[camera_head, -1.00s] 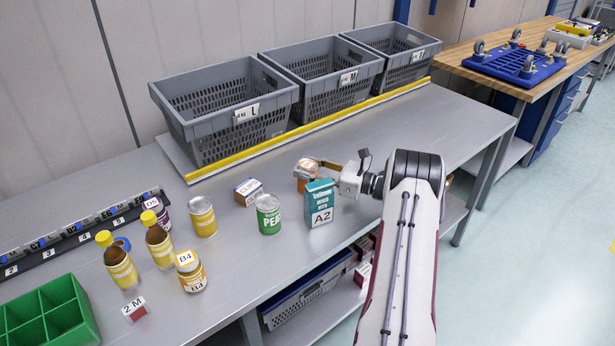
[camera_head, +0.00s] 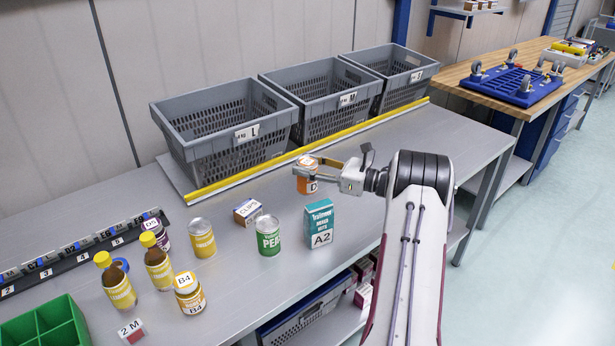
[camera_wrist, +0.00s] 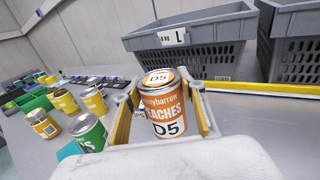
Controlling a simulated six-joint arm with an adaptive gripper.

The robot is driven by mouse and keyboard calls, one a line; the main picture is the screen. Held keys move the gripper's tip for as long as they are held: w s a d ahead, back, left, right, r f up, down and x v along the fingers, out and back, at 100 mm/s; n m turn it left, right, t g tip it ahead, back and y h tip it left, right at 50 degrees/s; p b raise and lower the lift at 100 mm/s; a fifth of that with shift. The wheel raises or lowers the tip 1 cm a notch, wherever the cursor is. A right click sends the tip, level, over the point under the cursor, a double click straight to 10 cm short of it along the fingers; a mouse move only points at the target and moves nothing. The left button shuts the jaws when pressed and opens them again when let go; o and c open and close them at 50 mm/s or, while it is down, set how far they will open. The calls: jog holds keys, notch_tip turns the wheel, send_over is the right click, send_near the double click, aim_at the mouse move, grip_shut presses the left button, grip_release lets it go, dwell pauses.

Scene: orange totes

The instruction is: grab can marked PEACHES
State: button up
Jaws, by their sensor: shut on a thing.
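The orange can marked PEACHES (camera_wrist: 163,105), with D5 on its lid and label, is upright between the two fingers of my gripper (camera_wrist: 165,112) in the wrist view. In the head view my gripper (camera_head: 318,172) is shut on the same orange can (camera_head: 306,180) and holds it above the grey table, behind the teal A2 box. Part of the can's side is hidden by the fingers.
A teal A2 box (camera_head: 319,224), a green PEAS can (camera_head: 268,236) and a CLIPS box (camera_head: 247,212) stand close by. Yellow cans and bottles are to the left. Grey totes (camera_head: 222,122) line the back behind a yellow rail (camera_head: 250,170).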

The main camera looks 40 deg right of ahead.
jog(key=shift+r, duration=0.95)
